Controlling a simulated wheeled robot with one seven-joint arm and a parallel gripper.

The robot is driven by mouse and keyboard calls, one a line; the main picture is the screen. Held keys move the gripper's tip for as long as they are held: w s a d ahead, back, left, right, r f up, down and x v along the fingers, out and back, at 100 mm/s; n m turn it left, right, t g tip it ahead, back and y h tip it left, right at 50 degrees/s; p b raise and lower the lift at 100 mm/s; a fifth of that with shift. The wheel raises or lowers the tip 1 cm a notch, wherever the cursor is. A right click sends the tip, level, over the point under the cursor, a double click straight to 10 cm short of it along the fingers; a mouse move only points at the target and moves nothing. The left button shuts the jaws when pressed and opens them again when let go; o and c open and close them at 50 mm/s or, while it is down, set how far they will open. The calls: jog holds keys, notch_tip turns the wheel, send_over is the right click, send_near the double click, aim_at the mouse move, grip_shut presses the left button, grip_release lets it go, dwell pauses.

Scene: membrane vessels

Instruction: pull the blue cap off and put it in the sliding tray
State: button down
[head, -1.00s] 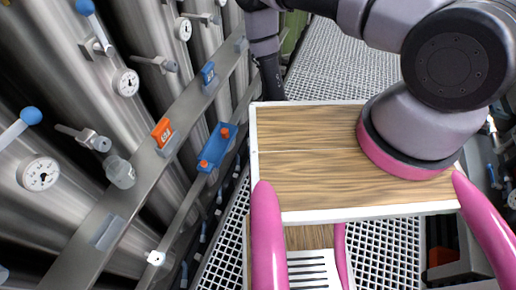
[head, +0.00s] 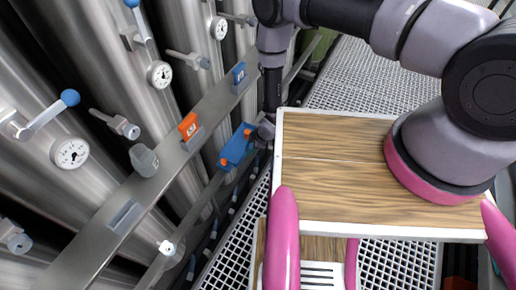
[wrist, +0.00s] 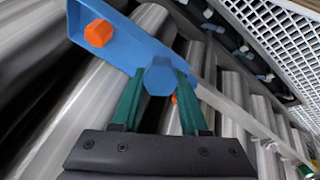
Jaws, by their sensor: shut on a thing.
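My gripper (wrist: 160,88), with green fingers, is shut on the blue cap (wrist: 158,78), a six-sided piece, in the wrist view. The cap is held in front of the blue sliding tray (wrist: 130,42); I cannot tell whether it touches the tray. An orange cap (wrist: 98,33) sits toward the tray's left end, and another orange piece (wrist: 175,98) shows partly behind the blue cap. In the head view the tray (head: 236,148) is on the lower rail, and my gripper (head: 264,130) is beside its right end. The held cap cannot be made out there.
Steel vessels with gauges (head: 71,153) and blue-handled valves (head: 50,112) stand at left. A metal rail (head: 160,178) carries an orange block (head: 189,127) and a blue block (head: 239,73). My wooden deck fills the middle right; grating (head: 350,80) lies beyond.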

send_near(233, 153)
jog(key=shift+w+a+f, duration=0.2)
jog(key=shift+w+a, duration=0.05)
jog(key=shift+a, duration=0.25)
jog(key=shift+w+a+f, duration=0.15)
jog(key=shift+w+a, duration=0.1)
jog(key=shift+a, duration=0.2)
jog(key=shift+f, duration=0.85)
jog(key=shift+a+f, duration=0.1)
jog(key=shift+f, duration=0.9)
jog(key=shift+c, duration=1.7)
grip_release()
jog(key=shift+r, duration=0.1)
